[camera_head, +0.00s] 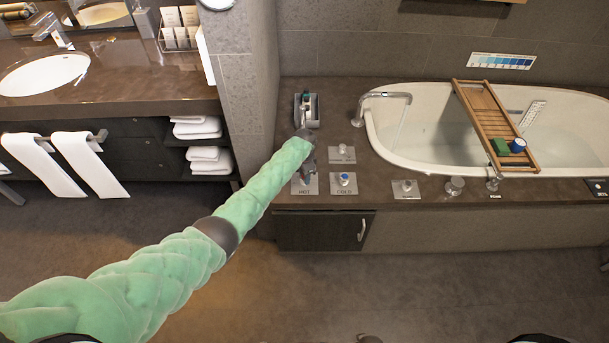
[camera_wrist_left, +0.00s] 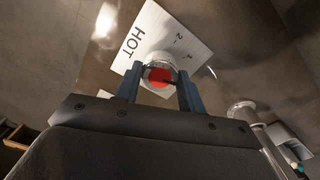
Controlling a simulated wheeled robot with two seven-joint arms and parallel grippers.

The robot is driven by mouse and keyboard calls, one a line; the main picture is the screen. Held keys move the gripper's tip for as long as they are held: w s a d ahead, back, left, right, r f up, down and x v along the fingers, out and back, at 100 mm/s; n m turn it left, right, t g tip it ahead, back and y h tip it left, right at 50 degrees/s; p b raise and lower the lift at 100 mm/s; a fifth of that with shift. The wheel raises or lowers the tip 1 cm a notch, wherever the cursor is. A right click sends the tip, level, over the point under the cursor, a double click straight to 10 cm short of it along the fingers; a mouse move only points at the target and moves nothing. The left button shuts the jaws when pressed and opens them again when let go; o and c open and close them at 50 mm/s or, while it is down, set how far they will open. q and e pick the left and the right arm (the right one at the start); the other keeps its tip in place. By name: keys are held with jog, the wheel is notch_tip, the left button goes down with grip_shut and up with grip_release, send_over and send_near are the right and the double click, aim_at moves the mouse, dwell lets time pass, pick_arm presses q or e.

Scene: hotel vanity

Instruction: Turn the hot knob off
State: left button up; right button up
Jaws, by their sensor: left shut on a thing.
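The hot knob (camera_wrist_left: 160,74) has a red cap and a pale metal body. It sits on a white plate (camera_wrist_left: 140,38) marked HOT, with small digits beside the knob. In the head view the HOT plate (camera_head: 305,190) shows below my left gripper (camera_head: 307,165), which hides the knob there. In the wrist view the blue-grey fingers of my left gripper (camera_wrist_left: 159,84) stand on either side of the knob, shut on it. My right gripper is not in view.
The blue-capped COLD knob (camera_head: 344,181) is just right of the HOT plate. Another knob (camera_head: 342,151) is behind it. A spout (camera_head: 388,96) reaches over the bathtub (camera_head: 425,168), with a thin pale streak below it. A small grey tray (camera_head: 314,112) stands behind my gripper.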

pick_arm(q)
jog(key=shift+m, duration=1)
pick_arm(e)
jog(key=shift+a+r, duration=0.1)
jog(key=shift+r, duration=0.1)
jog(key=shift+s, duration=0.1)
pick_arm(q)
jog(key=o, duration=1)
jog(key=shift+r, duration=0.15)
jog(key=shift+r+b, duration=1)
jog(key=shift+r, duration=2.75)
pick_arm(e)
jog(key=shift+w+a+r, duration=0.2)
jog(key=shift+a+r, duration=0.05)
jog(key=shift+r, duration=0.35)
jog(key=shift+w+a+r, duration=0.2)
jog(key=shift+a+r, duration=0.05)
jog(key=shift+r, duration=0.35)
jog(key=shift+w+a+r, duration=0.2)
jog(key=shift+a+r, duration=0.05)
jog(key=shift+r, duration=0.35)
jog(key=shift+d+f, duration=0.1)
